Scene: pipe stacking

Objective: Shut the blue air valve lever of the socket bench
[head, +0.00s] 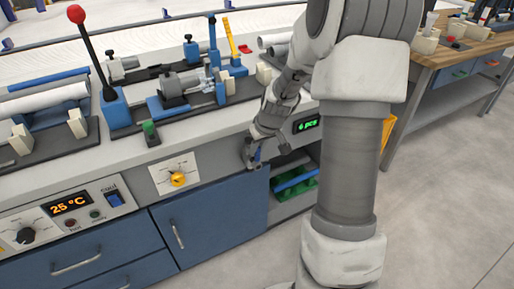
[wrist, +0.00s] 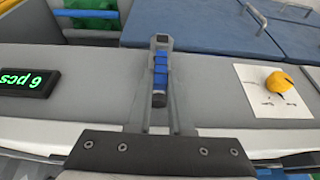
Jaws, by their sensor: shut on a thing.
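The blue air valve lever (wrist: 160,72) is a short ribbed blue handle at the front face of the socket bench (wrist: 90,95). In the wrist view it runs up and down the picture, between my fingers. In the head view only a small blue bit of the lever (head: 258,155) shows, and the fingers hide the rest. The valve body is hidden, so I cannot tell how far the lever is turned.
A yellow knob on a white dial plate (head: 177,179) is left of my gripper. A green "6 pcs" display (head: 307,124) is to the right. Below it an open shelf holds a green bin (head: 298,190). A red-knobbed lever (head: 77,15) stands on the bench top.

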